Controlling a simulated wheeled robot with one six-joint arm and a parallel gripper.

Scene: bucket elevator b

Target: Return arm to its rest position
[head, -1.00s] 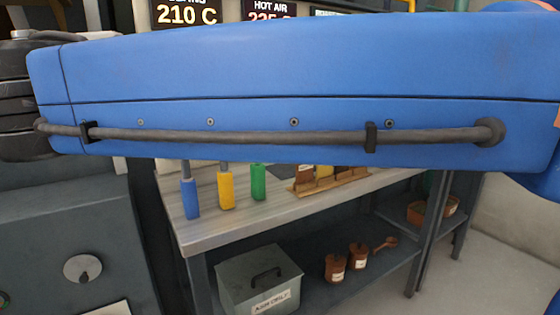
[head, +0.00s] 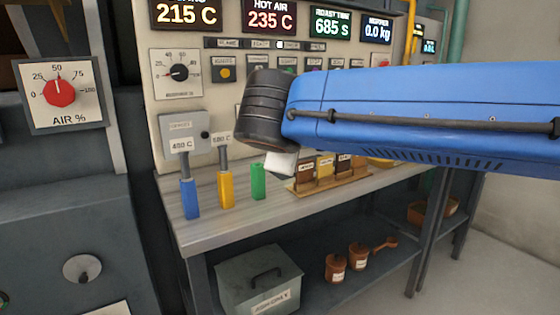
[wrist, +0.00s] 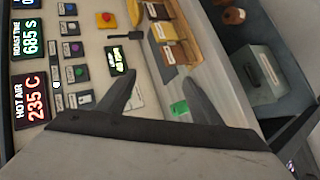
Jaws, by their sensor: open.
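My blue arm crosses the right half of the head view, its black wrist joint in front of the control panel (head: 222,90). My gripper (wrist: 160,95) shows in the wrist view with its two dark fingers spread apart and nothing between them. A green-handled tool is seen past the fingers in that view. In the head view the fingers are hidden behind the wrist joint, and only a pale part shows below it.
A workbench (head: 205,232) carries blue (head: 189,198), yellow (head: 226,190) and green (head: 258,181) handles and a wooden sample rack (head: 325,184). A grey metal box (head: 258,283) and brown pots (head: 336,267) sit below. An air dial (head: 58,93) is at left.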

